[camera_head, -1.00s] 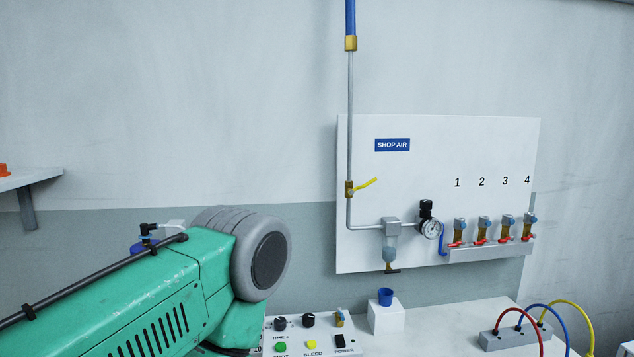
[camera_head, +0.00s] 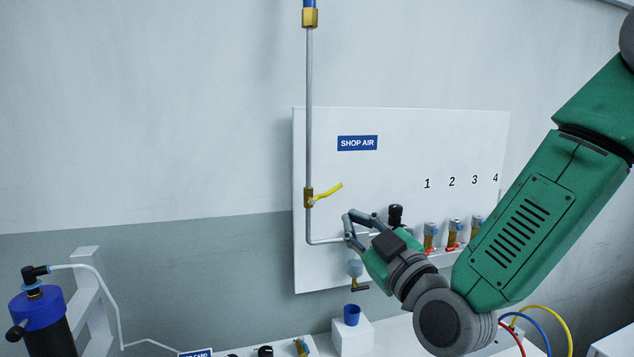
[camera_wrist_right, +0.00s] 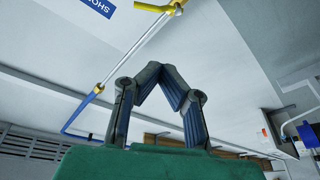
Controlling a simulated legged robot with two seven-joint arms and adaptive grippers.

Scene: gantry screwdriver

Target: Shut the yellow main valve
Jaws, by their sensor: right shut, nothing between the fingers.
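The yellow main valve's lever (camera_head: 328,192) slants up and to the right from its brass body (camera_head: 308,198), on the vertical grey pipe (camera_head: 309,120) at the left of the white wall panel. My right gripper (camera_head: 350,226) is shut and empty, a little below and right of the lever in the head view, apart from it in the picture. In the right wrist view, the closed fingers (camera_wrist_right: 160,72) meet at their tips, and the yellow lever (camera_wrist_right: 158,8) shows beyond them at the top edge. My left gripper is in neither current view.
The white panel (camera_head: 400,125) carries a SHOP AIR label (camera_head: 357,143), a black regulator knob (camera_head: 395,214) and numbered outlet valves with red handles (camera_head: 451,246), partly behind my right arm. A blue cup (camera_head: 351,314) stands on a white block below. The wall left of the pipe is clear.

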